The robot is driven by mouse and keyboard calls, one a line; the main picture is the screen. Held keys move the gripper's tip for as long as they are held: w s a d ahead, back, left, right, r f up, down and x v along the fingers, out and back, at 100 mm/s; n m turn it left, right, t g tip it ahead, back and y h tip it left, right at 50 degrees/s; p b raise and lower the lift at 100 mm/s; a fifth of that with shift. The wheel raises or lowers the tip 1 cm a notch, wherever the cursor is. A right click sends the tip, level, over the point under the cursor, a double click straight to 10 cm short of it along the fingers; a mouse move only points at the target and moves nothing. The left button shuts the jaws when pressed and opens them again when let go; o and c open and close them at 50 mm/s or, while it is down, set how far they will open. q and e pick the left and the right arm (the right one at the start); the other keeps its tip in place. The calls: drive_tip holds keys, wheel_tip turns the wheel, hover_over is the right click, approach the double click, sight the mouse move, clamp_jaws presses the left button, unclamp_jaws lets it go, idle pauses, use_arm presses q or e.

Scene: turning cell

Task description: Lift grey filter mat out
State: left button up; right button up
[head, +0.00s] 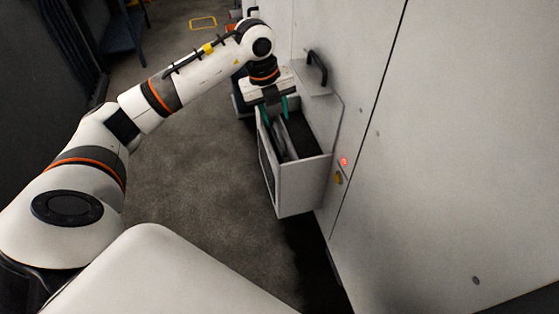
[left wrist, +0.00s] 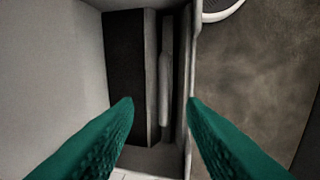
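A light grey, thin upright piece, which looks like the grey filter mat (left wrist: 165,88), stands on edge in a narrow slot of the open box (head: 302,187) on the machine's side. In the head view, pale upright edges of the insert (head: 280,142) show below my left gripper (head: 276,110). That gripper points down into the box top. In the left wrist view, my left gripper (left wrist: 161,102) has its two teal fingers wide apart, one on each side of the slot, with nothing visibly held. Whether a finger touches the box wall is unclear. My right gripper is not in view.
The machine's pale wall (head: 440,130) rises right of the box. A black handle (head: 317,68) stands behind the box. A red light (head: 344,161) and a yellow part (head: 338,178) sit on the wall nearby. Open floor (head: 195,165) lies to the left.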

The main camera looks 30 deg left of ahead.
sight(278, 132)
use_arm(q)
drive_tip(key=f+p, duration=0.1)
drive_tip(key=f, duration=0.2)
drive_tip(key=w+f+p, duration=0.1)
drive_tip(key=f, duration=0.1)
drive_tip(key=shift+a+f+p, duration=0.15)
drive_tip(key=shift+f+p, duration=0.1)
drive_tip(key=shift+p, duration=0.1)
drive_tip(key=shift+w+f, duration=0.1)
drive_tip(key=shift+f, duration=0.1)
clamp_jaws()
drive_tip(key=shift+r, duration=0.1)
